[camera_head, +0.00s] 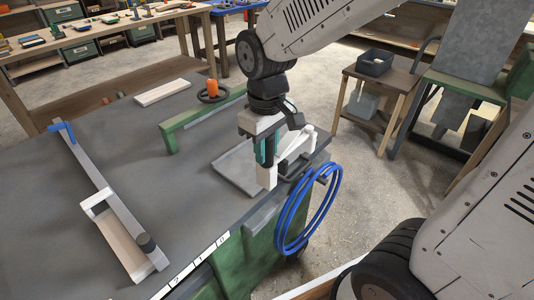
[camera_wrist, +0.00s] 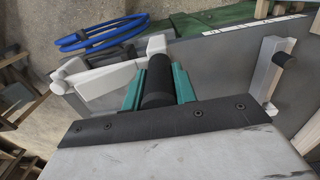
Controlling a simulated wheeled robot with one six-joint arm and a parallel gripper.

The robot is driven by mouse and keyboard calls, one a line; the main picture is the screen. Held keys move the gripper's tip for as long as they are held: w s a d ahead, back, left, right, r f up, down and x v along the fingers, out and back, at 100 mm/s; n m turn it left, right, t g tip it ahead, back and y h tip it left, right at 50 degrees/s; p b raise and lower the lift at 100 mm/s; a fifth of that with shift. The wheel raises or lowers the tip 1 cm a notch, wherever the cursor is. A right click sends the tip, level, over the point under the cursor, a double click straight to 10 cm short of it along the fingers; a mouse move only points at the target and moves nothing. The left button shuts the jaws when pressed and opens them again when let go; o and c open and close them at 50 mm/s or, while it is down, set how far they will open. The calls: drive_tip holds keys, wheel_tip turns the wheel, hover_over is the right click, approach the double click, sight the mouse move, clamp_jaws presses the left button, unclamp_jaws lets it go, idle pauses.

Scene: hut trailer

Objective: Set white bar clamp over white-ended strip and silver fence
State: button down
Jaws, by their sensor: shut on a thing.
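The white bar clamp (camera_head: 294,146) is in my gripper (camera_head: 265,150), above the right edge of the grey bench. In the wrist view, the teal fingers (camera_wrist: 158,92) are shut around the clamp's black handle, and the white bar (camera_wrist: 105,80) with its jaws extends to the left. The silver fence (camera_head: 105,190) lies along the left of the bench, with a blue end piece at the back and a black knob near the front. The white-ended strip (camera_head: 120,242), a wooden piece, lies beside the fence's front part. My gripper is well to the right of both.
A blue hose coil (camera_head: 308,212) hangs at the bench's right edge. A green frame (camera_head: 200,117), a black wheel with an orange grip (camera_head: 212,88) and a pale board (camera_head: 162,92) are at the back.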

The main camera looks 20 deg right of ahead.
drive_tip(key=shift+r, duration=2.3)
